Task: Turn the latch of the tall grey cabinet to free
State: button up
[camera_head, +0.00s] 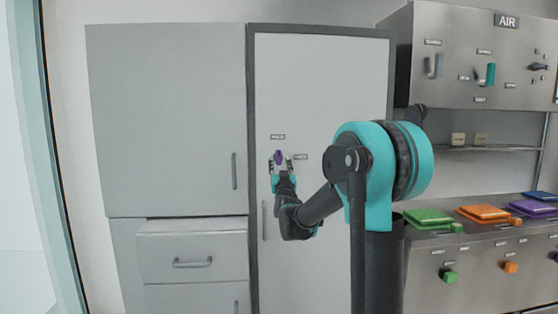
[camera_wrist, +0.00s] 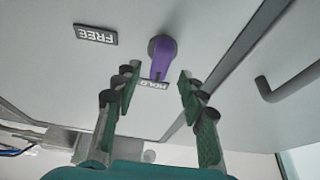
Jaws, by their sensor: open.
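The tall grey cabinet (camera_head: 325,95) has a dark frame, and its door is shut. A purple latch (camera_head: 278,157) sits on the door, with its lever (camera_wrist: 161,58) pointing at the HOLD label (camera_head: 278,137). The FREE label (camera_head: 301,157) is to the right of the latch; in the wrist view, which is turned over, the FREE label (camera_wrist: 96,34) is at upper left. My gripper (camera_head: 280,166) is open in front of the latch. In the wrist view its fingertips (camera_wrist: 157,82) stand on either side of the lever's end, with gaps and no visible contact.
A long vertical door handle (camera_head: 265,220) is below the latch. Grey cupboards and drawers (camera_head: 192,240) stand to the left. At right are a steel panel marked AIR (camera_head: 460,85) and a counter with green (camera_head: 430,217), orange and purple items.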

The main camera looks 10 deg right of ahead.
aim_at(279, 157)
jog(key=shift+x, duration=1.75)
jog(key=shift+c, duration=0.6)
grip_shut()
